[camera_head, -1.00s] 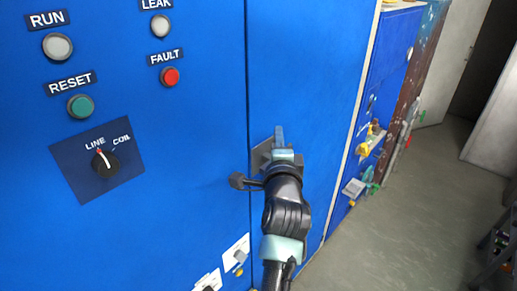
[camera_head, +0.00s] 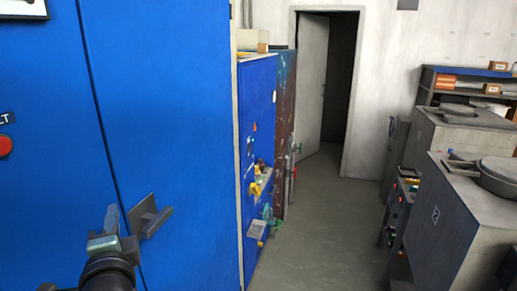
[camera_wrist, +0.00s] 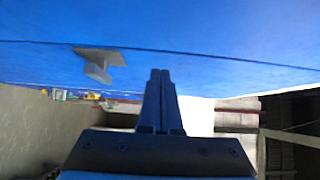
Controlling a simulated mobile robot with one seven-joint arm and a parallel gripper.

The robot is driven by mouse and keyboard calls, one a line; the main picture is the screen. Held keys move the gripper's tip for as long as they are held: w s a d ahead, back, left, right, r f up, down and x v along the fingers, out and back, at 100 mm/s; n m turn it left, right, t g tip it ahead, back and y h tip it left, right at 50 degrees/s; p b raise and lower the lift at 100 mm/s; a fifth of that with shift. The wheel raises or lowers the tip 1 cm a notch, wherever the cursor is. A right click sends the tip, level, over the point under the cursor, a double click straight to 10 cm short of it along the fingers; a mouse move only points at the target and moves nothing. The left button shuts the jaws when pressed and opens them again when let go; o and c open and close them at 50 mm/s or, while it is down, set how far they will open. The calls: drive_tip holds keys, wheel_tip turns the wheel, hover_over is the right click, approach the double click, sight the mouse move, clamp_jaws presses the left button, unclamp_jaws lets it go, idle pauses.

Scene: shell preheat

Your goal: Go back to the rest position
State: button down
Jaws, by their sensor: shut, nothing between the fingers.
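My gripper (camera_head: 109,222) is at the lower left of the head view, in front of the blue cabinet (camera_head: 160,110). It is just left of the grey door handle (camera_head: 148,215) and apart from it. In the wrist view my gripper (camera_wrist: 160,75) has its two fingers together with nothing between them. The handle (camera_wrist: 97,62) shows there to the left of the fingers, on the blue cabinet face. The cabinet door is closed along its seam.
A second blue panel (camera_head: 257,140) with valves and fittings stands beyond the cabinet. An open doorway (camera_head: 340,80) is at the back. Grey machines (camera_head: 465,215) with round lids stand on the right. The floor aisle (camera_head: 318,220) between is clear.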

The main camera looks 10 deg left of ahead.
drive_tip(key=d+r+n+t+h+b, duration=0.1)
drive_tip(key=d+r+n+t+b, duration=0.2)
drive_tip(key=d, duration=0.4)
drive_tip(key=s+d+r+n+t+h+b, duration=0.1)
drive_tip(key=d+r+t+h+b, duration=0.15)
drive_tip(key=d+r, duration=0.35)
drive_tip(key=d+r+n+t+h+b, duration=0.1)
drive_tip(key=d+r+n+t+b, duration=0.15)
drive_tip(key=d, duration=0.55)
drive_tip(key=s+d+r+n+t+h+b, duration=0.4)
drive_tip(key=s+d+r+h, duration=0.2)
drive_tip(key=s+d, duration=0.5)
drive_tip(key=shift+d+r+t+b, duration=0.3)
drive_tip(key=shift+d+r, duration=0.3)
drive_tip(key=shift+r, duration=0.05)
drive_tip(key=shift+n, duration=0.25)
